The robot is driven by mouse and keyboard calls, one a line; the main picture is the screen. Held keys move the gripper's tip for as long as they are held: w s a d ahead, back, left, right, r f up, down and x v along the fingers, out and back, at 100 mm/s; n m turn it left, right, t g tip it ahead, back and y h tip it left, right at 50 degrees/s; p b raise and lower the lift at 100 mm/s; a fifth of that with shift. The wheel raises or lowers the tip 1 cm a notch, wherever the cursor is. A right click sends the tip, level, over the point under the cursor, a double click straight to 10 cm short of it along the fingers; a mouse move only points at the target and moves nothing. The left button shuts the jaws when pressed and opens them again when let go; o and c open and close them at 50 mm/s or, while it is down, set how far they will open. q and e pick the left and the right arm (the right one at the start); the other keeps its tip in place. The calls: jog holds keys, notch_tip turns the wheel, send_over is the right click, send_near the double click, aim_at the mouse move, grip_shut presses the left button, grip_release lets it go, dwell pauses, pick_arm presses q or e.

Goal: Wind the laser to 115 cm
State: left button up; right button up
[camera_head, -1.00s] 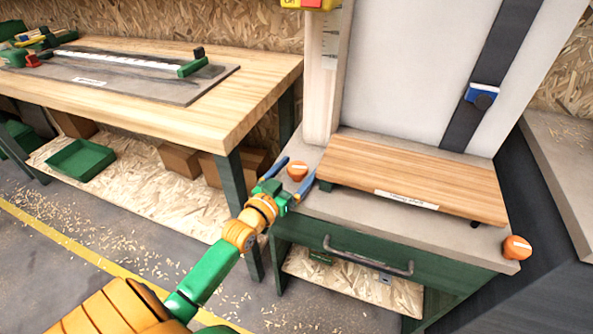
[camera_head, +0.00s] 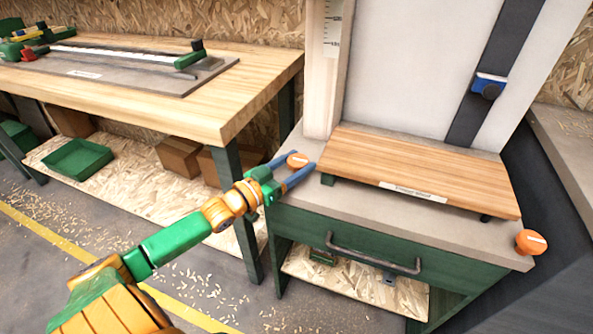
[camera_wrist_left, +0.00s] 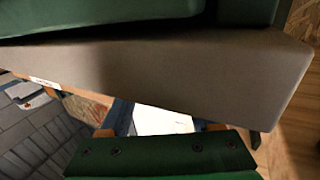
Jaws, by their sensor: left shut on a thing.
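An orange knob (camera_head: 298,160) sits on the left side of the grey bench top, beside the foot of a pale wooden post. My left gripper (camera_head: 301,166) has its two blue fingers on either side of this knob and is shut on it. A scale (camera_head: 334,28) with marks and small numbers runs up the post; the figures are too small to read surely. A blue carriage (camera_head: 489,87) with a dark knob sits on a dark slanted rail. I cannot make out a laser. In the left wrist view a green gripper part (camera_wrist_left: 160,155) fills the bottom and hides the grip.
Another orange knob (camera_head: 529,243) is at the front right corner. A drawer handle (camera_head: 373,257) projects below. A workbench (camera_head: 225,105) stands at the left.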

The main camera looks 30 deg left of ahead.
aim_at(290, 168)
dwell(0.3)
pick_arm(q)
jog(key=o, duration=1.4)
jog(key=s, duration=0.2)
jog(key=s+a+p, duration=0.1)
jog(key=s, duration=0.1)
jog(key=s+p, duration=0.1)
jog(key=s, duration=0.2)
jog(key=shift+a, duration=0.25)
